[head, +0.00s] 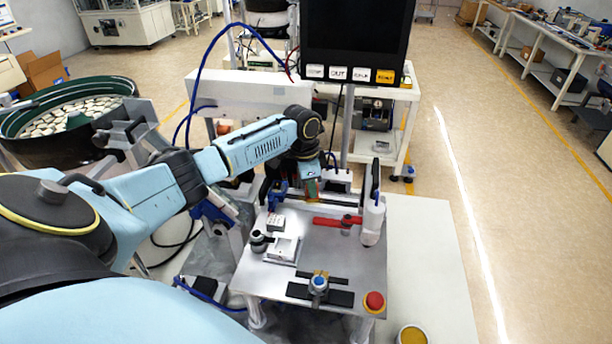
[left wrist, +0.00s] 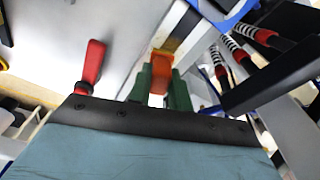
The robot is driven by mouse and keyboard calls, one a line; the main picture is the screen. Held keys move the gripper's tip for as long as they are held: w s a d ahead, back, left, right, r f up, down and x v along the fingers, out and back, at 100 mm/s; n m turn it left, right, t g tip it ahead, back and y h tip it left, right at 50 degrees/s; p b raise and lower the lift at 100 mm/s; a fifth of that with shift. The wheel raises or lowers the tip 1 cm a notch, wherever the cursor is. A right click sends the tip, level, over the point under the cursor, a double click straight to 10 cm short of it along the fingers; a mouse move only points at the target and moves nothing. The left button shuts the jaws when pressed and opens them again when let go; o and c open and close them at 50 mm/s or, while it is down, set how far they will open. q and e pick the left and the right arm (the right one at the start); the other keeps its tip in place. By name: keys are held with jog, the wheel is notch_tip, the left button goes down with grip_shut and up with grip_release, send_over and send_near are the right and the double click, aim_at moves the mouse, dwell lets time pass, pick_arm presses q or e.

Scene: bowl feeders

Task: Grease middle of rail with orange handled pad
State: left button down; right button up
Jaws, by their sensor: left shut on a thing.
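My left gripper (head: 312,182) is at the back edge of the metal work plate. In the left wrist view its green fingers (left wrist: 161,92) are shut on the orange handle (left wrist: 160,72) of the pad. The pad's working face is not clearly visible. A pale metal bar (left wrist: 190,47), which may be the rail, runs diagonally beside the handle in the left wrist view. I cannot tell whether the pad touches it. My right gripper is not in view.
The work plate (head: 252,278) carries a red lever clamp (head: 335,221), a white bottle (head: 373,222) and a red button (head: 374,301). The red lever also shows in the left wrist view (left wrist: 93,64). An open tin (head: 412,335) with yellow contents stands at front right. A monitor (head: 355,30) stands behind.

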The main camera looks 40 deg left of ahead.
pick_arm(q)
jog(key=shift+w+d+f, duration=0.1)
jog(key=shift+w+d, duration=0.3)
jog(key=shift+d, duration=0.35)
jog(key=shift+w+d, duration=0.4)
jog(key=shift+d, duration=0.35)
jog(key=shift+w+d+r, duration=0.1)
jog(key=shift+w+d, duration=0.45)
jog(key=shift+d, duration=0.35)
jog(key=shift+w+d+r, duration=0.1)
jog(key=shift+w+d, duration=0.5)
jog(key=shift+d, duration=0.3)
jog(key=shift+w+d, duration=0.55)
jog(key=shift+d, duration=0.35)
jog(key=shift+w+r, duration=0.15)
jog(key=shift+r, duration=2.9)
